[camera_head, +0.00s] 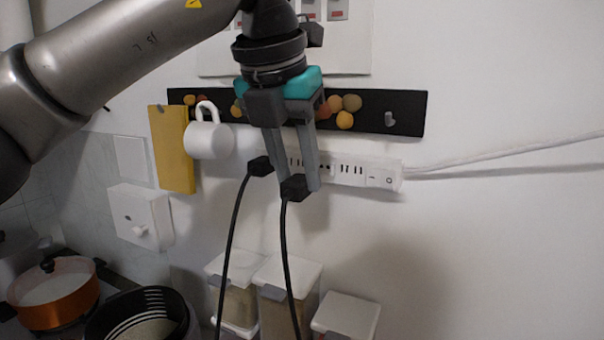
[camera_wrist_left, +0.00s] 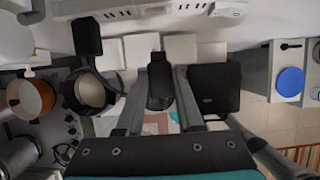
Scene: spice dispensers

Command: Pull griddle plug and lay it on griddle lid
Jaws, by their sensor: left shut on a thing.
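My left gripper (camera_head: 304,189) is shut on a black plug (camera_head: 295,187), held in front of and slightly below the white power strip (camera_head: 350,170) on the wall. The plug (camera_wrist_left: 159,84) shows between the fingers (camera_wrist_left: 166,75) in the left wrist view, apart from the strip (camera_wrist_left: 150,10). Its black cord (camera_head: 287,265) hangs down. A second black plug (camera_head: 260,166) is at the strip's left part, with its own cord. A dark square thing (camera_wrist_left: 215,88) lies right of the fingers in the wrist view; I cannot tell whether it is the griddle lid. My right gripper is not in view.
Clear containers with white lids (camera_head: 345,315) stand below the strip. A black ridged appliance (camera_head: 150,305) and an orange pot (camera_head: 58,292) are at lower left. A white mug (camera_head: 209,140) and yellow board (camera_head: 172,150) hang near the black rail (camera_head: 405,112).

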